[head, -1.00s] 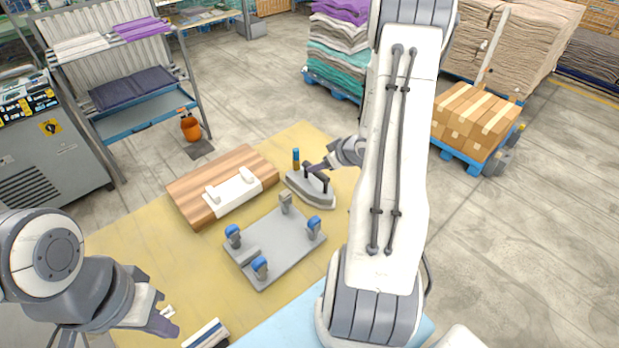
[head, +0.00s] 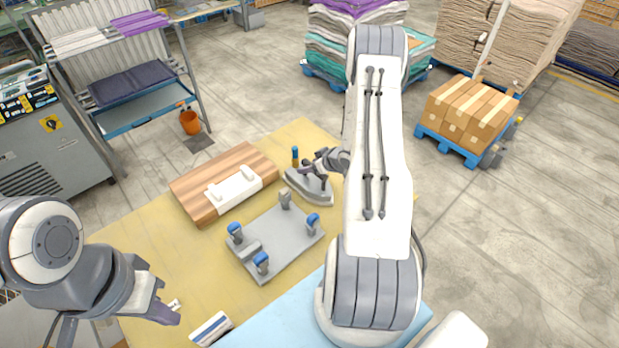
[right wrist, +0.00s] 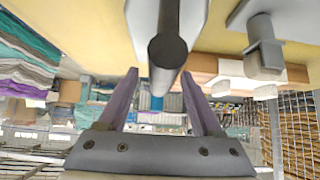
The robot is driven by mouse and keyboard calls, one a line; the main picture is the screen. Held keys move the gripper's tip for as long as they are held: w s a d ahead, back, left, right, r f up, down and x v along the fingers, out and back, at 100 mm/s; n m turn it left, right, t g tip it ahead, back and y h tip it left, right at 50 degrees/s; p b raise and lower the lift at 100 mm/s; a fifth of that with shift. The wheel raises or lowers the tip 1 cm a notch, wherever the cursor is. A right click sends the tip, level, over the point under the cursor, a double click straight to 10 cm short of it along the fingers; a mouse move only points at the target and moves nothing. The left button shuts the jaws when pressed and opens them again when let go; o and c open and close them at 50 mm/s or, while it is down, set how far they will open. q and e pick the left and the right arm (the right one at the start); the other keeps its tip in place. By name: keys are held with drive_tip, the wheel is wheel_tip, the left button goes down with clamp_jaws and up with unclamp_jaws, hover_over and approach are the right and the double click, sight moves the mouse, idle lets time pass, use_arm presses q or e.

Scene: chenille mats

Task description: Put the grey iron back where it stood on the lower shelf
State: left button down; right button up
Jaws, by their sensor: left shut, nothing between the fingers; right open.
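The grey iron (head: 322,196) stands on the yellow mat beside the grey plate with blue-topped posts. My right gripper (head: 312,168) is at its handle, open. In the right wrist view the dark handle (right wrist: 168,52) lies between the open fingers of the right gripper (right wrist: 160,88), not clamped. My left gripper (head: 170,308) is shut and empty above the mat at lower left. A rack at upper left has a lower shelf (head: 140,115) with dark blue folded cloth on it and a bare strip in front.
A wooden board with a white piece (head: 186,198) and the grey plate (head: 270,243) lie on the yellow mat (head: 180,255). A blue and orange item (head: 295,158) stands behind the iron. Boxes on a pallet (head: 465,112) stand right.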

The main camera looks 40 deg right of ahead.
drive_tip(key=shift+w+f, duration=0.3)
clamp_jaws()
idle(1.2)
drive_tip(key=shift+w+d+r, duration=0.1)
drive_tip(key=shift+r, duration=0.1)
